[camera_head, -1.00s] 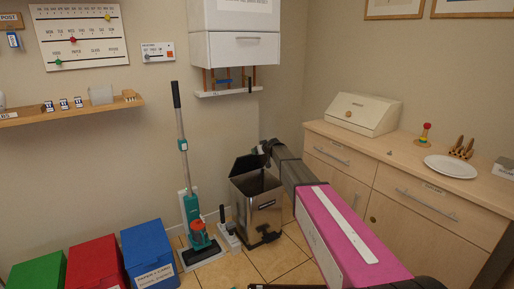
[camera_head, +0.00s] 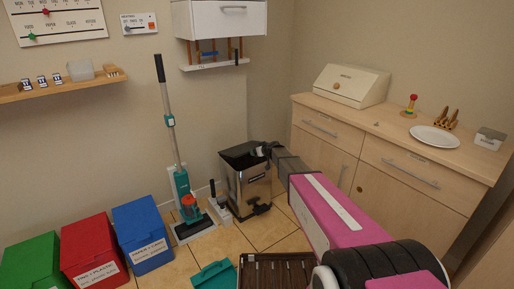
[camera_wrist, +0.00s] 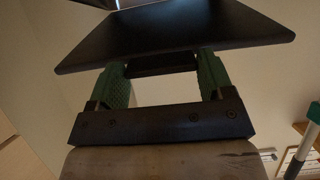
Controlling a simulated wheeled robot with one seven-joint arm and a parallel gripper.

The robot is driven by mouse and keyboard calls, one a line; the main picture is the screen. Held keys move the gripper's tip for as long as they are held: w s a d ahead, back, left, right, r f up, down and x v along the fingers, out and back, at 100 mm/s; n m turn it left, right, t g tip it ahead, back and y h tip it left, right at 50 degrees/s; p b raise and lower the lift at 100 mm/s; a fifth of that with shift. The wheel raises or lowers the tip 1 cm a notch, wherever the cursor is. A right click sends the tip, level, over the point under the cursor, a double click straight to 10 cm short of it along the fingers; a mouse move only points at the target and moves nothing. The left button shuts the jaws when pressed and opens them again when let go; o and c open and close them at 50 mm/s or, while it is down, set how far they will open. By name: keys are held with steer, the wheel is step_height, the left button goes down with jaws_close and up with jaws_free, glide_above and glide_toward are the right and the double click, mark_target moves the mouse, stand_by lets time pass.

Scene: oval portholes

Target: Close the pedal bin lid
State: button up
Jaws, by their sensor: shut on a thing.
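The pedal bin (camera_head: 248,188) is a square steel bin standing upright on the tiled floor, with a black pedal at its foot. Its black lid (camera_head: 240,151) is at the top and looks close to the rim. I cannot tell whether a gap remains. My gripper (camera_head: 264,150) is at the lid's right side, partly hidden by my arm. In the wrist view, the lid (camera_wrist: 175,32) is a dark flat panel just beyond my gripper (camera_wrist: 163,72). The green fingers are shut on a dark part of the lid between them.
An upright vacuum (camera_head: 180,180) stands left of the bin. Blue (camera_head: 143,235), red (camera_head: 92,254) and green (camera_head: 30,265) boxes line the floor further left. A cabinet (camera_head: 400,170) is on the right. A teal dustpan (camera_head: 213,275) and a dark slatted tray (camera_head: 277,283) lie in front.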

mark_target(257, 167)
steer(key=shift+s+d+f+t+y, duration=0.2)
steer(key=shift+s+f+t+y, duration=0.15)
steer(key=shift+f, duration=1.65)
steer(key=shift+s+d+f+t+y, duration=0.25)
steer(key=shift+f+t, duration=0.2)
steer(key=shift+f, duration=1.55)
steer(key=shift+s+d+f+t+y, duration=0.2)
steer(key=shift+s+f+t, duration=0.15)
steer(key=shift+f, duration=1.65)
steer(key=shift+f, duration=0.1)
steer(key=o, duration=1.1)
steer(key=shift+w+a, duration=0.1)
steer(key=shift+o, duration=0.9)
steer(key=shift+r, duration=0.2)
